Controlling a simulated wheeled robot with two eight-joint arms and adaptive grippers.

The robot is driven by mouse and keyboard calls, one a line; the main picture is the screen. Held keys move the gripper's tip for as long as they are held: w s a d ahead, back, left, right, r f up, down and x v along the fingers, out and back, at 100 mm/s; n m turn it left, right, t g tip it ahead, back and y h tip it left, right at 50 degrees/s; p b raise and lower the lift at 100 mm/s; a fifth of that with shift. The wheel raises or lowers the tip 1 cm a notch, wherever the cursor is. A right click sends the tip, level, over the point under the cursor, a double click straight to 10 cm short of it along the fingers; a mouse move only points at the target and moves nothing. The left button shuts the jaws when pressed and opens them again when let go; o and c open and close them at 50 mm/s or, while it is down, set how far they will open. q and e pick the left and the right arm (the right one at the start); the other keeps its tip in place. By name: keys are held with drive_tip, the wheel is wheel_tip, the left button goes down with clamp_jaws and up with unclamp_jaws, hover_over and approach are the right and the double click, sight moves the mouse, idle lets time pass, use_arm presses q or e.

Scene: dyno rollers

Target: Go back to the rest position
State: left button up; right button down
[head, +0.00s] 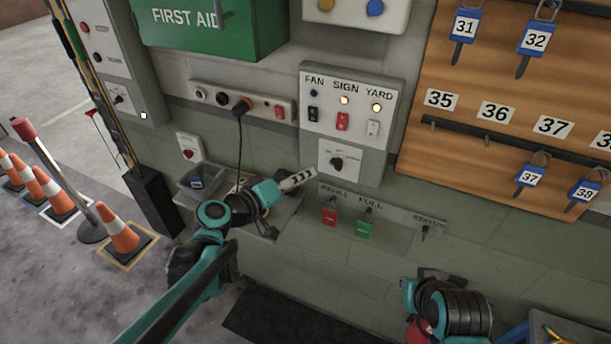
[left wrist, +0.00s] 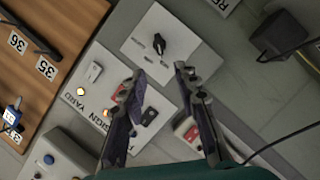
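My left gripper (head: 297,180) is in front of the grey wall, just below and left of the switch panel (head: 351,100). In the left wrist view its two fingers (left wrist: 160,73) stand apart with nothing between them, so it is open and empty. The panel with FAN, SIGN and YARD switches shows behind the fingers, with a black rotary knob (left wrist: 159,44) beyond the tips. My right arm (head: 455,308) is folded at the lower right; I cannot make out its gripper.
A black plug (head: 241,107) trails a cord behind the left arm. A key board (head: 520,90) is at right. Orange cones (head: 119,230) stand at left.

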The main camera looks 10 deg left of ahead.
idle(0.3)
use_arm(q)
drive_tip(key=s+a+f+m+g+y+b, duration=0.1)
drive_tip(key=s+a+f+y+b, duration=0.3)
drive_tip(key=s+f, duration=0.5)
drive_tip(key=s+a+f+m+g+y+b, duration=0.2)
drive_tip(key=s+a+f+g+y+b, duration=0.2)
drive_tip(key=s+f, duration=0.6)
drive_tip(key=shift+s+a+f+y+b, duration=0.2)
drive_tip(key=shift+a+y+b, duration=0.2)
drive_tip(key=shift+a+b, duration=0.4)
